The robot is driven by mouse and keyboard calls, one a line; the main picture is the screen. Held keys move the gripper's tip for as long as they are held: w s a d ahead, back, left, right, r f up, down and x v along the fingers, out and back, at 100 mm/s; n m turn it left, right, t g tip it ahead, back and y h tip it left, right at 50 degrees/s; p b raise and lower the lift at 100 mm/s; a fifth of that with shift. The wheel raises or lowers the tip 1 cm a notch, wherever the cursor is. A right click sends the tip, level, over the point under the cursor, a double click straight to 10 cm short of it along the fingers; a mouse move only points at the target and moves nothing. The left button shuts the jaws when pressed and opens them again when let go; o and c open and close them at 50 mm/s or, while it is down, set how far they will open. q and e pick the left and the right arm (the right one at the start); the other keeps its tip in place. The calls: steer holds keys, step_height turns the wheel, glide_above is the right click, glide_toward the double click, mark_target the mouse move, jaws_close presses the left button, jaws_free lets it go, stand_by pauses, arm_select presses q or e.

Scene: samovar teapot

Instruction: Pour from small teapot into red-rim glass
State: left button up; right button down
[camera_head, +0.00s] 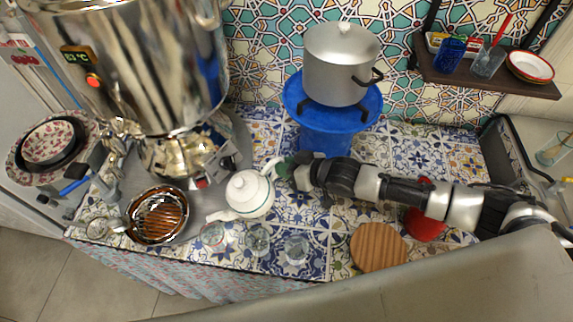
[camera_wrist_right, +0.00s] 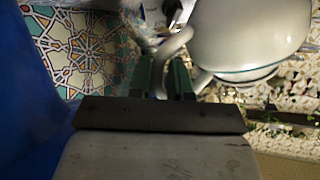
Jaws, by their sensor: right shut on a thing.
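The small white teapot (camera_head: 249,195) is near the middle of the head view, with its spout toward the lower left. My right gripper (camera_head: 284,169) is at its handle on the upper right side. In the right wrist view the fingers (camera_wrist_right: 174,80) are shut on the handle, and the white teapot body (camera_wrist_right: 250,35) is beside them. The red-rim glass (camera_head: 212,234) stands at the counter's front, just below the spout tip in the picture. I see no clear pouring stream. Whether the teapot is raised or slightly tilted I cannot tell. My left gripper is not in view.
Two clear glasses (camera_head: 258,241) (camera_head: 296,250) stand right of the red-rim glass. A blue stand (camera_head: 325,135) carries a grey pot (camera_head: 340,70). A round wooden board (camera_head: 378,248) lies at right.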

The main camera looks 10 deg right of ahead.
steer(key=shift+a+r+n+h+p, duration=0.2)
steer(key=shift+r+n+h+p, duration=0.1)
steer(key=shift+r+p, duration=0.9)
steer(key=shift+s+a+r+n+h+p, duration=0.1)
steer(key=shift+a+r+n+h+p, duration=0.1)
steer(key=shift+r+p, duration=0.3)
steer(key=shift+s+a+r+n+h+p, duration=0.1)
steer(key=shift+r+h+p, duration=0.15)
steer(key=shift+r, duration=0.35)
steer(key=shift+r+p, duration=0.25)
steer(key=shift+p, duration=0.25)
stand_by(2.0)
stand_by(0.8)
step_height(320, 180, down, 6)
steer(key=m+y+b, duration=0.3)
steer(key=b, duration=0.7)
steer(key=shift+w+d+f+b, duration=0.15)
steer(key=shift+w+d+b, duration=0.05)
steer(key=shift+d+b, duration=0.2)
